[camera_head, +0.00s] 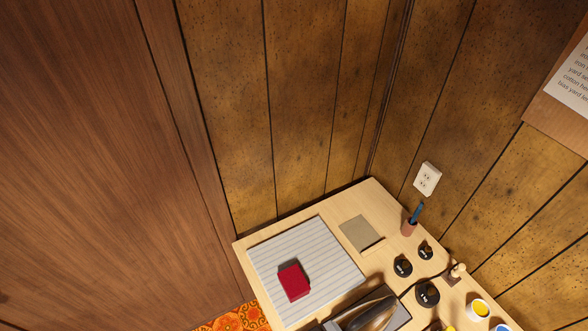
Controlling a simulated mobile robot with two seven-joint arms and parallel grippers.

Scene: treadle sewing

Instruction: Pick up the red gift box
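A small red box (293,282), which I take for the red gift box, lies on a white striped mat (335,264) on the wooden table. It is left of the table's middle, with a dark shadow along its upper edge. Neither of my grippers shows in the head view.
A beige square (361,233) lies right of the mat. A brown cup (409,227), several black round items (403,266) and a yellow-topped pot (478,309) stand to the right. A dark iron-like object (371,313) is at the front. Walls close off the back; an outlet (427,179) is above.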

